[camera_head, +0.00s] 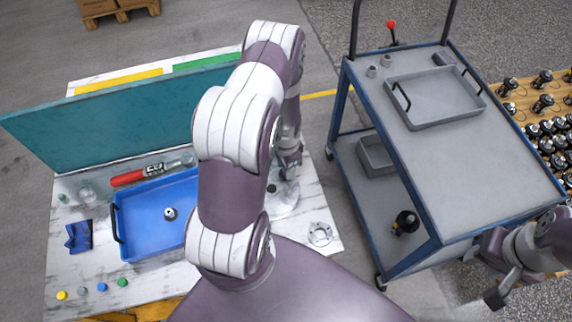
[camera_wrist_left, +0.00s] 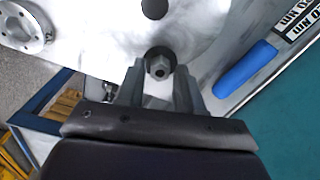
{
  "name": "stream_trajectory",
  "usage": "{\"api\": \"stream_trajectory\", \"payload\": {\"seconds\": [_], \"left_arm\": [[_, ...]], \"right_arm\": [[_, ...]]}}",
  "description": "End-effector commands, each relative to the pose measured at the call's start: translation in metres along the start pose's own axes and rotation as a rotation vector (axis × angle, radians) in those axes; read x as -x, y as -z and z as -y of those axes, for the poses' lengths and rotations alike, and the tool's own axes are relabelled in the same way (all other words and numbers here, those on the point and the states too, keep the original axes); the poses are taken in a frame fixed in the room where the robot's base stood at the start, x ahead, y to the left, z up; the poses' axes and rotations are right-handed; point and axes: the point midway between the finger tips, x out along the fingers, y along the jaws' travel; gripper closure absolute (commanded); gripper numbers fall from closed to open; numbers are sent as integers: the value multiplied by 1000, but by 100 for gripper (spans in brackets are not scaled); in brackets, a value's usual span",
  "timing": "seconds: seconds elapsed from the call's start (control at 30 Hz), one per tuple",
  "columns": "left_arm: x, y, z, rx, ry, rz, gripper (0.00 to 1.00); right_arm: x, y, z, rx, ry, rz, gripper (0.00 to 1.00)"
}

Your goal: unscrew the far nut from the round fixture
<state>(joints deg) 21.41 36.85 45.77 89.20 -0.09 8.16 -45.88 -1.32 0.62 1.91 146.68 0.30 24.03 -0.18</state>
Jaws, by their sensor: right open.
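The round fixture (camera_head: 285,203) is a pale disc on the white table, partly covered by my left arm in the head view. It has a dark round spot (camera_head: 272,188) on its near side, and a dark spot (camera_wrist_left: 154,8) also shows at the top of the left wrist view. The far nut (camera_wrist_left: 160,67) is a grey hex nut seated at another dark spot. My left gripper (camera_wrist_left: 160,85) has its fingers apart on either side of the nut, with narrow gaps showing; contact is not visible. My right gripper (camera_head: 503,287) is open and empty beside the cart.
A blue tray (camera_head: 118,236) holds a small metal nut (camera_head: 170,213). A flanged ring (camera_head: 320,234) lies near the fixture. A red-handled tool (camera_head: 128,178) lies before a teal panel (camera_head: 60,125). A blue-framed cart (camera_head: 500,170) stands to the right with a grey tray (camera_head: 425,122).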

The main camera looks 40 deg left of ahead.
Motion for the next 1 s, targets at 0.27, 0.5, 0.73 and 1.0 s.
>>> {"api": "stream_trajectory", "payload": {"seconds": [0.27,0.5,0.73,1.0], "left_arm": [[0,0,0,-176,0,0,64],[0,0,0,-175,0,0,64],[0,0,0,-174,0,0,100],[1,0,0,102,0,0,100]], "right_arm": [[0,0,0,0,0,0,57],[1,0,0,0,0,0,57],[1,0,0,0,0,0,57],[2,0,0,0,0,0,57]]}}
